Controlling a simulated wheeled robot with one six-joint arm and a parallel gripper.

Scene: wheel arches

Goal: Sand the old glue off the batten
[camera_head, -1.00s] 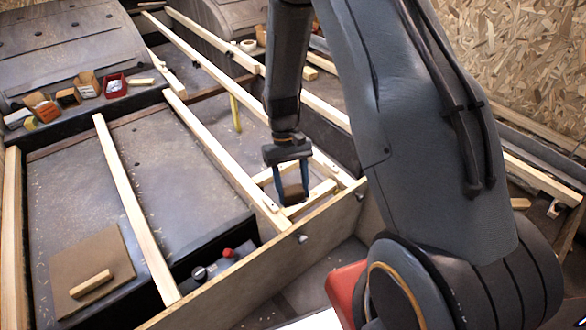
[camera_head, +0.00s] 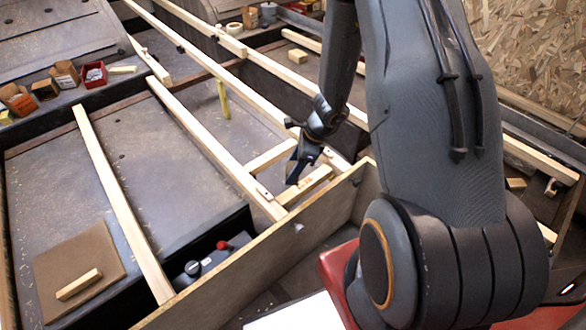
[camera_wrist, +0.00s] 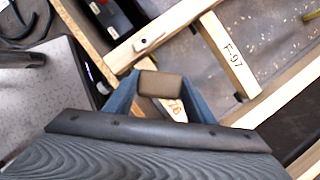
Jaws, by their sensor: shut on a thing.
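My gripper (camera_head: 297,172) is shut on a small brown block (camera_wrist: 160,86), which looks like a sanding block, seen between the blue fingers in the wrist view. The gripper is over the near end of a wooden frame. A short batten (camera_head: 306,187) lies just below it, and its marked face (camera_wrist: 174,108) shows partly behind the block in the wrist view. Another short batten (camera_wrist: 231,57) there is marked "F-97". I cannot tell whether the block touches wood. Any old glue is too small or hidden to make out.
Long battens (camera_head: 205,135) run across the floor panels on both sides. A plywood edge board (camera_head: 255,265) stands in front. A brown board (camera_head: 78,270) with a small wood piece lies at left. Small boxes (camera_head: 66,74) line the wheel arch. A yellow upright (camera_head: 223,100) stands behind.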

